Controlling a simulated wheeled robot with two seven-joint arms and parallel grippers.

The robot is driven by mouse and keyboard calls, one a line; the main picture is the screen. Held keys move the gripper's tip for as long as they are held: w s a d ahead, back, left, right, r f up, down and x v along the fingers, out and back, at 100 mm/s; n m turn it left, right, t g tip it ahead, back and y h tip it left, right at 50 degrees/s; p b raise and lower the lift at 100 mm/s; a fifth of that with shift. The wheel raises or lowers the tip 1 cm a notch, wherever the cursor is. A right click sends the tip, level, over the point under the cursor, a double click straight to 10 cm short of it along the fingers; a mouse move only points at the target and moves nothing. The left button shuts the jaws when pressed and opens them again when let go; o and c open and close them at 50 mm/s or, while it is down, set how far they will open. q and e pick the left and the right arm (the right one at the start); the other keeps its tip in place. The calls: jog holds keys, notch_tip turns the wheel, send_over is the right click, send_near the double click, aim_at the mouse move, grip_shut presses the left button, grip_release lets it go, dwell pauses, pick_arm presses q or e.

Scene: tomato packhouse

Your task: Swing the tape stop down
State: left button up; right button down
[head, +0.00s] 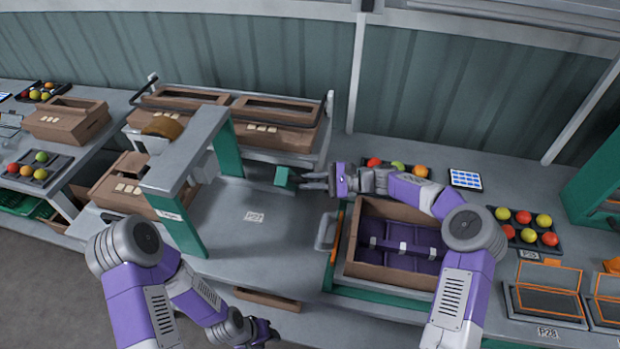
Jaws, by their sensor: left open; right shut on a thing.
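A small teal block (285,177), which looks like the tape stop, sits at the grey bench's back, right of the taping frame (186,158) with its teal posts and grey beam. My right gripper (305,180) reaches in from the right and is shut with its fingertips at this block. The contact is too small to see clearly, and I cannot tell how the block is hinged. My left gripper (268,332) is open and empty low in the picture, in front of the bench edge.
A brown carton (350,268) with purple dividers stands right of the bench, beside a grey handle (325,232) and orange bar. Brown lidded boxes (280,135) stand behind. Tomato trays (548,245) and a tablet (466,179) lie right. The grey bench middle is clear.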

jog(key=shift+f, duration=0.1)
dwell(0.3)
jog(key=c, duration=1.1)
grip_release()
